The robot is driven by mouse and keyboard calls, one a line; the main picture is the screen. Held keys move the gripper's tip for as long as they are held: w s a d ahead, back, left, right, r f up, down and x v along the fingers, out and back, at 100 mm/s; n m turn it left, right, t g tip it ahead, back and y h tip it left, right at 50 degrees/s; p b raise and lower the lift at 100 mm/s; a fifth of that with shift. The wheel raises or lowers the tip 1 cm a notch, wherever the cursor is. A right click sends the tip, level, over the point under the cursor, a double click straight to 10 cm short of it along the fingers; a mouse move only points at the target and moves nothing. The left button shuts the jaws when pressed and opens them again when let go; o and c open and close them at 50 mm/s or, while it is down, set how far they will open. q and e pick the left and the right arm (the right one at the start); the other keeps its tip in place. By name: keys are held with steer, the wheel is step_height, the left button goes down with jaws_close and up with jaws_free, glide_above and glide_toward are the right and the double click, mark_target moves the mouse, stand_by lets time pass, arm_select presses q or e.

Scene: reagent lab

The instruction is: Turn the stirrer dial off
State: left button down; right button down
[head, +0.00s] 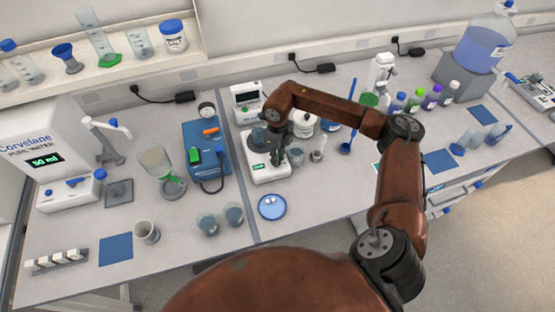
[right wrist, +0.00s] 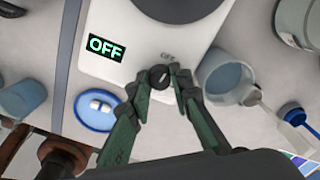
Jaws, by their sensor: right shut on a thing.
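The white stirrer (head: 264,172) stands near the middle of the bench, with a dark round plate on top that also shows in the right wrist view (right wrist: 182,8). Its display (right wrist: 106,46) reads OFF in green. The black dial (right wrist: 160,76) is on the stirrer's front, with an OFF mark printed by it. My right gripper (right wrist: 160,84) has its green fingers closed on the dial from both sides. In the head view my right arm reaches over the stirrer and hides the dial. My left gripper is not in view.
A blue dish (right wrist: 97,111) with small white pieces lies in front of the stirrer. A beaker of bluish liquid (right wrist: 230,78) stands close to the right of my gripper. A blue device (head: 206,150) stands left of the stirrer. Two beakers (head: 234,215) stand near the front edge.

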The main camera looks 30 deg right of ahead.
steer(key=shift+n+b, duration=0.3)
steer(key=shift+n, duration=0.3)
steer(key=c, duration=1.7)
jaws_free()
steer(key=shift+c, duration=0.2)
step_height(320, 180, up, 12)
steer(key=shift+r, duration=0.15)
